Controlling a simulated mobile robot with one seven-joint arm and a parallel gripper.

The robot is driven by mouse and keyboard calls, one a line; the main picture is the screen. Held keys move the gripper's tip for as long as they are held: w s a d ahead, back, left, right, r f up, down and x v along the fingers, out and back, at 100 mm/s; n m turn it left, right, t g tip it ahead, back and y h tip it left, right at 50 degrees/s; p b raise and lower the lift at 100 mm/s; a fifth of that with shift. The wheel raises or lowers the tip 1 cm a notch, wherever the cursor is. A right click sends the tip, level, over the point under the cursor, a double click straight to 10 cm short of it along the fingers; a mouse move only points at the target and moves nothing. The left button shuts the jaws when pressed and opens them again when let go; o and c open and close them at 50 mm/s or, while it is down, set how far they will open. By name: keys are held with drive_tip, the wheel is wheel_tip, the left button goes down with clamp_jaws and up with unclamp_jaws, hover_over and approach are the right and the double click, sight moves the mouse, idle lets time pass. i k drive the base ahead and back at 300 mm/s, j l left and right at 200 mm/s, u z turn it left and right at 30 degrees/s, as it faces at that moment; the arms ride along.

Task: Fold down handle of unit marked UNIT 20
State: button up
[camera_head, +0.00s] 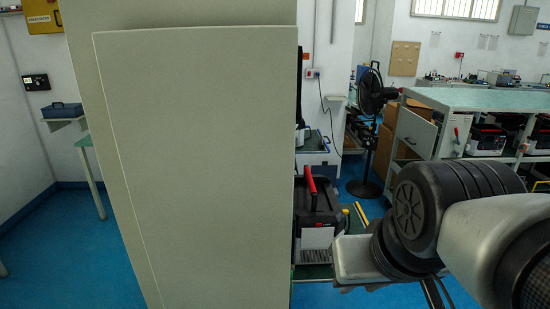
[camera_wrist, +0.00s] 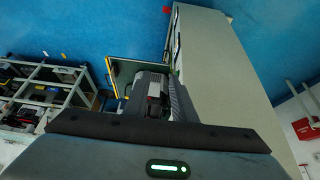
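In the head view a black unit (camera_head: 316,226) with a raised red handle (camera_head: 310,180) stands low, just right of a large beige panel. The panel hides its left part. Its label is too small to read, so I cannot confirm that it is UNIT 20. My arm is at the right, close to the unit in the picture; its end is not clearly seen. In the wrist view the housing of my gripper, with a green light, fills the bottom edge. Its fingertips cannot be made out. A dark grey and black shape (camera_wrist: 152,92) lies beyond it; I cannot tell what it is.
The beige panel (camera_head: 200,170) blocks much of the head view. A black fan (camera_head: 370,95) stands behind the unit. A green-topped bench (camera_head: 480,100) with more black units is at the right. The wrist view shows shelving (camera_wrist: 45,90) at left and a long pale cabinet (camera_wrist: 215,70) at right.

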sight(308, 178)
drive_tip(key=i+l+u, duration=0.3)
drive_tip(key=l+u, duration=0.25)
drive_tip(key=i+l+u, duration=0.15)
drive_tip(key=l+u, duration=0.15)
drive_tip(key=l, duration=0.15)
drive_tip(key=i+l+u, duration=0.1)
drive_tip(key=l+u, duration=0.2)
